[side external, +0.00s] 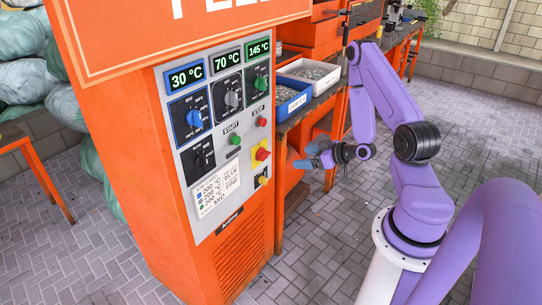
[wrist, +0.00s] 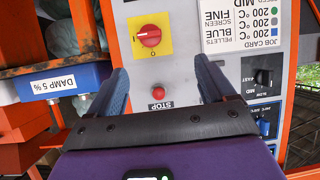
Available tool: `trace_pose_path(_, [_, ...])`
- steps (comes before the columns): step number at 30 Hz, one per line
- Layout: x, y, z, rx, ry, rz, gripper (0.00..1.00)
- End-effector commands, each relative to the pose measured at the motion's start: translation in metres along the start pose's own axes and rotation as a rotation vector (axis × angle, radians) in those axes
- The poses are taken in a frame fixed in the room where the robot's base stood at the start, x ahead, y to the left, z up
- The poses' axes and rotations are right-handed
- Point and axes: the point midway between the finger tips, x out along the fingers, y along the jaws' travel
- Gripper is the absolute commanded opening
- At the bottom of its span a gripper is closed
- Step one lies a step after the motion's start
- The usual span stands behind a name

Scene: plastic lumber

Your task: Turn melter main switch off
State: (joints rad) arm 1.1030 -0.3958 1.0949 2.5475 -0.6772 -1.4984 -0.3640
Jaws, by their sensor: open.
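The main switch is a red rotary knob (side external: 262,154) on a yellow plate, low on the right of the grey control panel (side external: 222,140). In the wrist view the knob (wrist: 150,36) is upside down to me, its pale grip bar lying roughly across the picture, with a small 0 mark below it. My gripper (side external: 310,158) is in front of the panel, to the right of the switch and apart from it. In the wrist view its blue fingers (wrist: 161,68) are spread and empty, with the knob beyond their tips.
The red STOP button (wrist: 158,91) shows between my fingers; the green START button (side external: 234,139) is nearby. Temperature dials (side external: 232,98) and a job card (side external: 216,190) share the panel. A blue bin labelled DAMP (wrist: 70,82) stands beside the machine.

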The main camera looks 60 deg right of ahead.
Motion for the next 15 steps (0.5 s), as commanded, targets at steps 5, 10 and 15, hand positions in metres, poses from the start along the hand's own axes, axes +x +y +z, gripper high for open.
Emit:
trace_pose_path(5, [-0.009,0.013,0.003,0.047,0.055,0.054,0.83])
trace_pose_path(10, [0.004,0.014,0.002,0.045,0.060,0.055,0.83])
trace_pose_path(15, [0.032,0.015,0.000,0.044,0.061,0.054,0.83])
